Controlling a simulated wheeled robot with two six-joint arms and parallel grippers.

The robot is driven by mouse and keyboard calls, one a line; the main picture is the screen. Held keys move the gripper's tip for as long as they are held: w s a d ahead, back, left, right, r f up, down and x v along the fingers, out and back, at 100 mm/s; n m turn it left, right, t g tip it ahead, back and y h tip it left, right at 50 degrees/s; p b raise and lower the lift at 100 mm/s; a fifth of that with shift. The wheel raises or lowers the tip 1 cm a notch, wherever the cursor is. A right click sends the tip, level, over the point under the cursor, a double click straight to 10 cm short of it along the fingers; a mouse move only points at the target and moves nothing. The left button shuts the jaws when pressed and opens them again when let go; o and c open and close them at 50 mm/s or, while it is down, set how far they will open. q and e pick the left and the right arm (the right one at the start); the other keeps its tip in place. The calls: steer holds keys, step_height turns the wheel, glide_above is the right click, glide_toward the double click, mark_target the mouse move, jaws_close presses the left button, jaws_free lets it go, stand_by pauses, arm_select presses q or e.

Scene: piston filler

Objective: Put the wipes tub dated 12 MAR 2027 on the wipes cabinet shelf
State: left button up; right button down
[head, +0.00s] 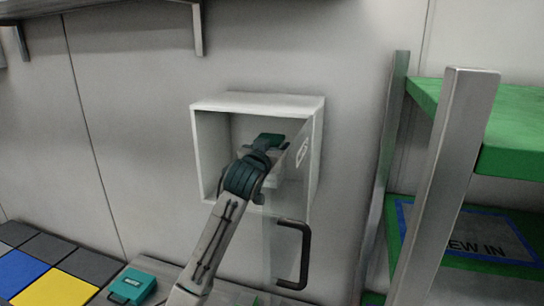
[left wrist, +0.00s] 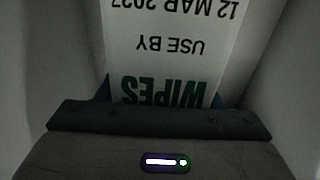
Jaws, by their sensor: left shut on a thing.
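The wipes cabinet (head: 208,101) is a white open-fronted box on the wall. My left arm reaches into it from below, and my left gripper (head: 268,150) is inside the opening. In the left wrist view, the wipes tub (left wrist: 175,55) shows a white label reading WIPES, USE BY, 12 MAR 2027, upside down. The left gripper is shut on this tub. In the head view the tub is mostly hidden by the gripper and arm, and I cannot tell whether it touches the shelf. My right gripper is in neither view.
A clear cabinet door with a dark handle (head: 305,254) stands open at the right of the arm. A teal case (head: 132,285) lies at lower left beside coloured tiles (head: 66,288). A metal rack with green shelves (head: 515,122) stands at right.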

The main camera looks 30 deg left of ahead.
arm_select(q)
steer(key=shift+s+f, duration=0.15)
steer(key=shift+f, duration=0.35)
step_height(320, 180, down, 2)
steer(key=shift+f+p, duration=0.15)
steer(key=shift+p, duration=0.55)
steer(key=shift+w+f+p, duration=0.15)
steer(key=shift+w+p, duration=0.05)
steer(key=shift+p, duration=0.2)
steer(key=shift+f, duration=0.2)
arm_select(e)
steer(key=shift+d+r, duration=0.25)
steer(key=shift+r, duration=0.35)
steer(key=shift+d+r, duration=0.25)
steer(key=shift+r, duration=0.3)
arm_select(q)
steer(key=shift+f, duration=0.2)
steer(key=o, duration=1.2)
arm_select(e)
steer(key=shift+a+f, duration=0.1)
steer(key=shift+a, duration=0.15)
